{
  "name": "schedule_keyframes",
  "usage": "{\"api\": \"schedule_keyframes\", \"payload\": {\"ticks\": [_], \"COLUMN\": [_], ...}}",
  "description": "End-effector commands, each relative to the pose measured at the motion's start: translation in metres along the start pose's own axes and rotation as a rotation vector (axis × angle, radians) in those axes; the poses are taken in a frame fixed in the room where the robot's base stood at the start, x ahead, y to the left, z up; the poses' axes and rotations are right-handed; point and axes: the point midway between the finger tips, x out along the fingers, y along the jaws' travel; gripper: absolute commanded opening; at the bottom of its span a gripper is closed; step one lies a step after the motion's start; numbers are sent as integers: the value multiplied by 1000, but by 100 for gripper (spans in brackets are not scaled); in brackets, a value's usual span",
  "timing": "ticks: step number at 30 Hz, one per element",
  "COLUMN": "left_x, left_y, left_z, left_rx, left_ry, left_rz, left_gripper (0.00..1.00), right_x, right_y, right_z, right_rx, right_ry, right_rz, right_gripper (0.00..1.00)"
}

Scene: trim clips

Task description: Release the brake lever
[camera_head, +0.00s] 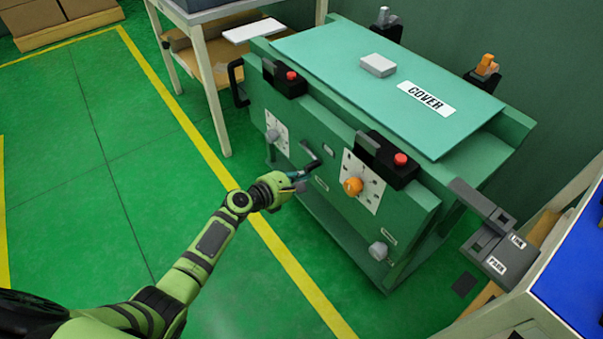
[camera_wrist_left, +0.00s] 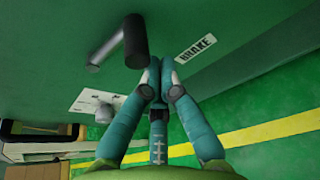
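The brake lever (camera_head: 312,160) is a black cranked handle on the front of the green cart. In the left wrist view its dark grip (camera_wrist_left: 134,42) stands out from the panel on a grey shaft. A white BRAKE label (camera_wrist_left: 195,48) is to the right of it. My left gripper (camera_head: 298,174) is at the lever's lower end in the head view. In the left wrist view its teal fingertips (camera_wrist_left: 159,78) are drawn together, just below and right of the grip's end. Nothing shows between them; whether they touch the lever cannot be told. My right gripper is not in view.
The green cart (camera_head: 260,105) carries a COVER panel (camera_head: 340,55) with a grey block (camera_head: 378,65) on it. An orange knob (camera_head: 353,186) and red-button boxes (camera_head: 395,160) project near the lever. Green floor (camera_head: 90,200) is free at left. A blue-topped bench (camera_head: 575,270) stands at right.

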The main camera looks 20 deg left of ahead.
Motion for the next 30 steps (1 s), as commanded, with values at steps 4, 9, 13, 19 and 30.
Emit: {"api": "schedule_keyframes", "payload": {"ticks": [4, 9, 13, 19, 30], "left_x": [1, 2, 3, 3, 3], "left_y": [2, 8, 12, 13, 13], "left_z": [-3, -8, -11, -10, -10], "left_rx": [2, 3, 2, 2, 2], "left_ry": [1, 2, 2, 2, 2], "left_rz": [1, 3, 2, 1, 1], "left_gripper": [0, 0, 0, 0, 0], "right_x": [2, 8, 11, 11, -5], "right_y": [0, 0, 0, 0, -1], "right_z": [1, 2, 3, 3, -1], "right_rx": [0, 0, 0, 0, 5], "right_ry": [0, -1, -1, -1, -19], "right_rz": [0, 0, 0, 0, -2], "right_gripper": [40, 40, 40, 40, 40]}}
